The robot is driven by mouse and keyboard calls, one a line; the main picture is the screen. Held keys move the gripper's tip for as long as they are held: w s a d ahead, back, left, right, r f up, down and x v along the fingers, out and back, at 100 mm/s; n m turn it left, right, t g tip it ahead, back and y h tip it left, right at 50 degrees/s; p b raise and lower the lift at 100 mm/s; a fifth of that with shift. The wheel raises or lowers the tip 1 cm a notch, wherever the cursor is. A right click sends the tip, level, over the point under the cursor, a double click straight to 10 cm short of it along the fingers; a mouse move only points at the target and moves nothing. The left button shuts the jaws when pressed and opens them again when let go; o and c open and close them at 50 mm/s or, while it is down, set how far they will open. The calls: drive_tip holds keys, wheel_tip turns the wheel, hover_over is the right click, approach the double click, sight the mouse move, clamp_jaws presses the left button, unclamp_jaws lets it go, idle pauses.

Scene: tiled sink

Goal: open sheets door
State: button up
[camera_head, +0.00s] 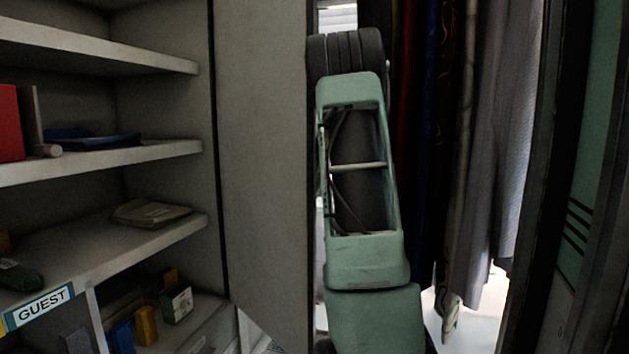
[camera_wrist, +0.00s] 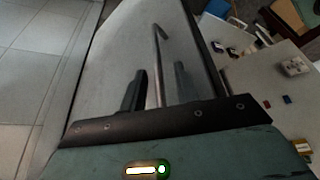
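In the wrist view a pale grey door panel (camera_wrist: 120,50) fills the middle, with a thin bar handle (camera_wrist: 158,50) on it. I cannot read a sheets label on it. My gripper (camera_wrist: 160,70) is open, with one dark finger on each side of the handle. The handle runs between the fingers, and a gap shows on both sides. I cannot tell how deep the fingers reach around it. In the head view my arm hides the gripper and the handle. A tall grey panel (camera_head: 263,150) stands left of my arm there; I cannot tell if it is the same door.
Open shelves (camera_head: 100,160) with small items and a GUEST label (camera_head: 40,306) stand at the left. Hanging clothes (camera_head: 490,150) and a dark-framed green panel (camera_head: 585,180) are at the right. In the wrist view tiled floor (camera_wrist: 35,60) lies left, and scattered items lie right.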

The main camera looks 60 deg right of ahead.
drive_tip(key=p+v, duration=0.6)
drive_tip(key=v, duration=0.1)
drive_tip(key=shift+r, duration=0.15)
drive_tip(key=shift+s, duration=0.1)
idle(0.5)
